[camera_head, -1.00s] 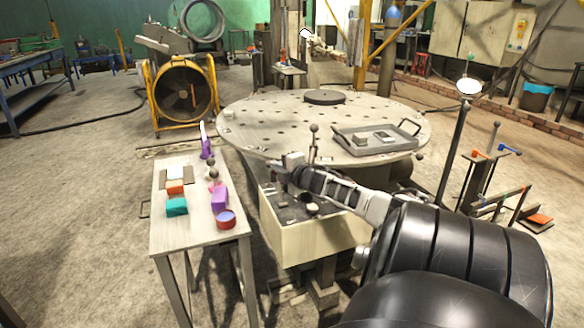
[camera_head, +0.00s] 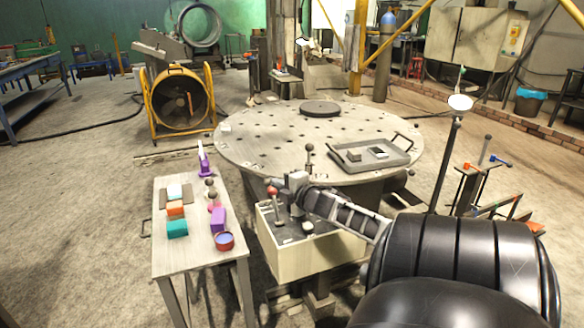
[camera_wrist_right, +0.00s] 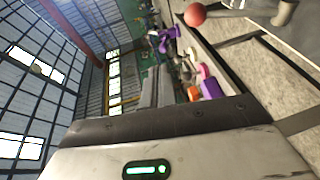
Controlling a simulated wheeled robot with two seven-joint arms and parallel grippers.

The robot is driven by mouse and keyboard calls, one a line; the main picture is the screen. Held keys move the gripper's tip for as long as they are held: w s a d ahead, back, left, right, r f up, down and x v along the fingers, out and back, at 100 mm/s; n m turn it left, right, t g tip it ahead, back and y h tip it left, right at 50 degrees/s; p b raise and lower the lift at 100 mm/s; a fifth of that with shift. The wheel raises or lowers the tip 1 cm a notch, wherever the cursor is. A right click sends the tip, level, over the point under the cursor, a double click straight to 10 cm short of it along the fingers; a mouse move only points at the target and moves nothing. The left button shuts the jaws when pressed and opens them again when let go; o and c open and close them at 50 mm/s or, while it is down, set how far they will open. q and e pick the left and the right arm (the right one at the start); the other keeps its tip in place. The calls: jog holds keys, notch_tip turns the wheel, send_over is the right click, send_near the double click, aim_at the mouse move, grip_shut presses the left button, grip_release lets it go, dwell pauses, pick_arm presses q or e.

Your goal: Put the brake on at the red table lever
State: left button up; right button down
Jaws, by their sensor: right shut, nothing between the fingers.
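The red-knobbed lever (camera_head: 272,191) stands up from the top of the cream control box (camera_head: 305,257), below the near rim of the round table (camera_head: 246,160). Its red ball also shows at the top of the right wrist view (camera_wrist_right: 195,14). My right gripper (camera_head: 276,183) is shut and empty. It is close to the red knob, slightly above and right of it in the head view. I cannot tell whether they touch. My right arm hides part of the box top. My left gripper is out of view.
A dark-knobbed lever (camera_head: 309,160) rises behind my gripper. A grey tray (camera_head: 396,157) lies on the round table. A narrow side table (camera_head: 190,262) with coloured blocks stands left of the box. A tall post (camera_head: 447,160) stands at right.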

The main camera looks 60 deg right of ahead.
jog(key=s+r, duration=0.1)
jog(key=s, duration=0.1)
jog(key=s+a+r+p, duration=0.1)
jog(key=s+r, duration=0.1)
jog(key=shift+a, duration=0.1)
dwell(0.6)
jog(key=s+a+f+m+g+y, duration=0.1)
jog(key=s+a+f+m+g, duration=0.1)
jog(key=a+f, duration=0.45)
jog(key=s+a+f+m+g, duration=0.2)
jog(key=a+f+m, duration=0.1)
jog(key=a, duration=0.6)
jog(key=s+a+f+m+g+y, duration=0.1)
jog(key=s+a+f+m+g, duration=0.1)
jog(key=a+f, duration=0.35)
jog(key=s+a+r+m+g+y, duration=0.25)
jog(key=s+a, duration=0.25)
jog(key=a, duration=0.7)
jog(key=s+a+r+m+g+y, duration=0.25)
jog(key=s+a, duration=0.35)
jog(key=a, duration=0.5)
jog(key=w+a+f+n+t+y, duration=0.1)
jog(key=w+a+f+t, duration=0.4)
jog(key=w+a+t, duration=0.1)
jog(key=shift+w+f+y, duration=0.2)
jog(key=shift+f+y, duration=0.2)
